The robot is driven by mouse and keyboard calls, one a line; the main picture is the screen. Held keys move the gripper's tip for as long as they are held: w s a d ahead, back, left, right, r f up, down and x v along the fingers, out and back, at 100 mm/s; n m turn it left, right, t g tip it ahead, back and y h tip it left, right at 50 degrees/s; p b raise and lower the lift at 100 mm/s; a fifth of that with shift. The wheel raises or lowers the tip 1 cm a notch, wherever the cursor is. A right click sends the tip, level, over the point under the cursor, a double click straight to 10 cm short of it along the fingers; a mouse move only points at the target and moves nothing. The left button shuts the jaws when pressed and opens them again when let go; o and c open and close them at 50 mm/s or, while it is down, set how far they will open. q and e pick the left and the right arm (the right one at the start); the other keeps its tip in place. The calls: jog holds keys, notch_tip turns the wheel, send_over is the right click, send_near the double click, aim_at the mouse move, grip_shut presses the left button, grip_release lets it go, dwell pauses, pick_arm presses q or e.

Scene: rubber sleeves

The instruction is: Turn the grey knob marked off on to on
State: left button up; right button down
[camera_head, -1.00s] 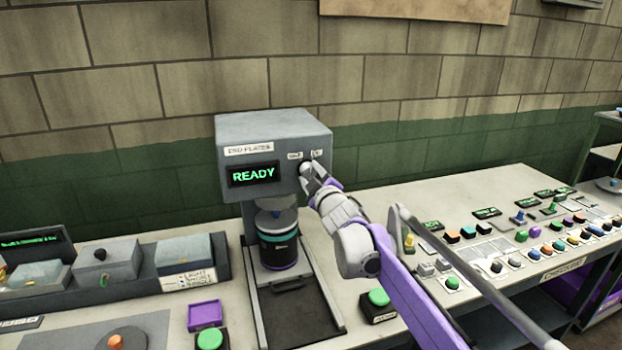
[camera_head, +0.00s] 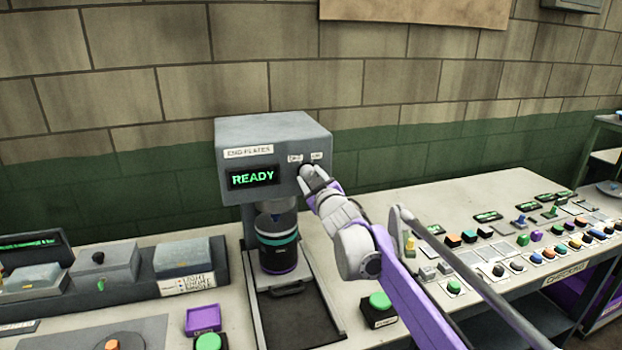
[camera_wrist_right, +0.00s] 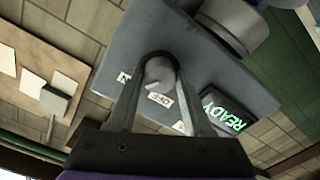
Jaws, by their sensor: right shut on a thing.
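The grey machine (camera_head: 285,130) labelled END-PLATES has a lit READY screen (camera_head: 253,177). Its grey knob (camera_wrist_right: 160,72) is on the front face, and in the head view it is mostly hidden by my right gripper (camera_head: 308,170). In the right wrist view, the fingers of my right gripper (camera_wrist_right: 160,66) are on both sides of the knob and shut on it. An OFF label (camera_wrist_right: 161,100) lies beside the knob, and another label (camera_wrist_right: 124,77) is partly covered by a finger. A pale line shows on the knob; its exact setting is hard to tell. My left gripper is not in view.
A dark canister (camera_head: 278,243) with a teal band stands under the machine's head. A green button (camera_head: 380,301) is below my right arm. Several buttons and small parts cover the bench at right. Grey boxes (camera_head: 105,262) stand at left.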

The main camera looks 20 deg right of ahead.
jog(key=shift+c, duration=1.6)
grip_release()
jog(key=s+b, duration=0.1)
jog(key=s, duration=1)
jog(key=shift+d, duration=0.2)
jog(key=shift+w, duration=0.1)
